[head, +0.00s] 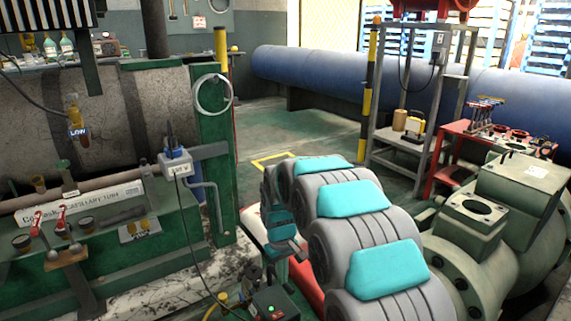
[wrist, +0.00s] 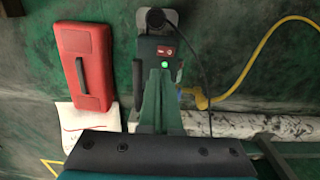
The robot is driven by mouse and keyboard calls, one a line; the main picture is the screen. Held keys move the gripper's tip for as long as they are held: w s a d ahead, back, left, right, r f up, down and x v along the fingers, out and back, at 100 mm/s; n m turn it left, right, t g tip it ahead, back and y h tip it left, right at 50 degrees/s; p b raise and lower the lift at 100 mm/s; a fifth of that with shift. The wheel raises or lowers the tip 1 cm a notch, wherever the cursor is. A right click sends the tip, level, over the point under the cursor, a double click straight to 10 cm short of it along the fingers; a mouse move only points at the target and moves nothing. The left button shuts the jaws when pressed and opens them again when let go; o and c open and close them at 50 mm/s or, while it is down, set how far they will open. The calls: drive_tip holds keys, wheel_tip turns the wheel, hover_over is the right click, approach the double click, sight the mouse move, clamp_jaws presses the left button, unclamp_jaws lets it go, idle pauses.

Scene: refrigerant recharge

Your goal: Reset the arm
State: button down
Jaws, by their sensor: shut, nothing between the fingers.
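My arm, with grey links and teal covers, curves up from the bottom of the head view and folds down at its far end. My gripper (head: 297,250) hangs there, small and partly hidden by my own links; it is shut and holds nothing. The gripper appears apart from both.
The pump housing (head: 485,225) is close on the right, with a red tool cart (head: 450,158) behind. A yellow hose (wrist: 258,62) lies on the floor. Open floor (head: 295,135) lies beyond my arm.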

drive_tip(key=s+d+r+m+p, duration=0.2)
drive_tip(key=s+d+r, duration=0.3)
drive_tip(key=s+r, duration=0.25)
drive_tip(key=s+d+r+m+p, duration=0.1)
drive_tip(key=s+d+r+p, duration=0.1)
drive_tip(key=s+d+r, duration=0.6)
drive_tip(key=s+d+r+m+g+p, duration=0.1)
drive_tip(key=s+r+p, duration=0.1)
drive_tip(key=s, duration=1)
drive_tip(key=s+d+r+m+p, duration=0.1)
drive_tip(key=s+d+r+m, duration=0.1)
drive_tip(key=s, duration=1)
drive_tip(key=shift+s+d+r+m+g+p, duration=0.2)
drive_tip(key=shift+s+m+g+p, duration=0.1)
drive_tip(key=shift+s+g+p, duration=0.1)
drive_tip(key=c, duration=1.6)
unclamp_jaws()
